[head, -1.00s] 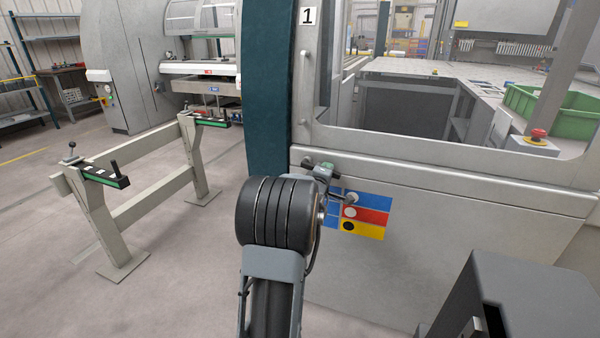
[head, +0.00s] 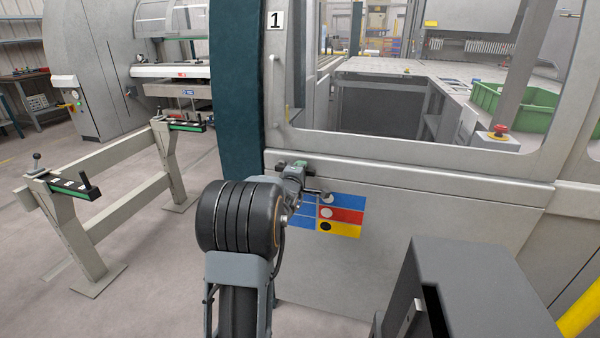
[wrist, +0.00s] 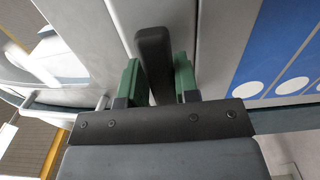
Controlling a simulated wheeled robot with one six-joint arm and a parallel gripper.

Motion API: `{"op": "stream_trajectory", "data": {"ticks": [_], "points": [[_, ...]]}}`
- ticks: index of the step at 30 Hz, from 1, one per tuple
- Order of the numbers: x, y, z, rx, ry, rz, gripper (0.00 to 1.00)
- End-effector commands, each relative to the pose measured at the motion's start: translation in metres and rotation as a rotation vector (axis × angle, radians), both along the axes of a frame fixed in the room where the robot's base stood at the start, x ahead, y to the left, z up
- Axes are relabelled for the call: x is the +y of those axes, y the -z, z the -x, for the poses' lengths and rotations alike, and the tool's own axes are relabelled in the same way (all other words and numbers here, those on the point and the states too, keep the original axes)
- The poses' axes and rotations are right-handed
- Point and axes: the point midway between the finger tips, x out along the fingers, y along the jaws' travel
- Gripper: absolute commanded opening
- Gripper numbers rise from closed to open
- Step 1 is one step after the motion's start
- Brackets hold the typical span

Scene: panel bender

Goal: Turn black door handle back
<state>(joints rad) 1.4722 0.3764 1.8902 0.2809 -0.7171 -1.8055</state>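The black door handle (wrist: 154,55) shows in the wrist view as a dark upright bar against the light grey machine front. My gripper (wrist: 158,80) has its two green fingertips on either side of the handle. The fingers stand apart, with a narrow gap seen beside the handle, so they look open around it. In the head view my gripper (head: 300,165) is at the lower left corner of the windowed door (head: 420,165), against the grey panel. There my wrist and the gripper hide the handle.
A blue, red and yellow label (head: 340,214) is on the panel just right of my wrist. A dark green column (head: 237,90) stands left of the door. A beige stand (head: 125,205) is on the floor at left. A green crate (head: 515,103) and red button (head: 500,129) show behind the window.

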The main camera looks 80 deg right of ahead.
Motion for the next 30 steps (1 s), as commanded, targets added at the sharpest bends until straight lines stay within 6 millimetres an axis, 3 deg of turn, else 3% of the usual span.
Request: {"op": "stream_trajectory", "data": {"ticks": [6, 17, 30], "points": [[0.000, -0.002, -0.001, -0.003, -0.003, 0.004, 0.48], [0.008, -0.001, -0.002, -0.005, -0.003, 0.001, 0.49], [0.092, -0.001, -0.010, -0.004, -0.004, 0.002, 0.49]]}}
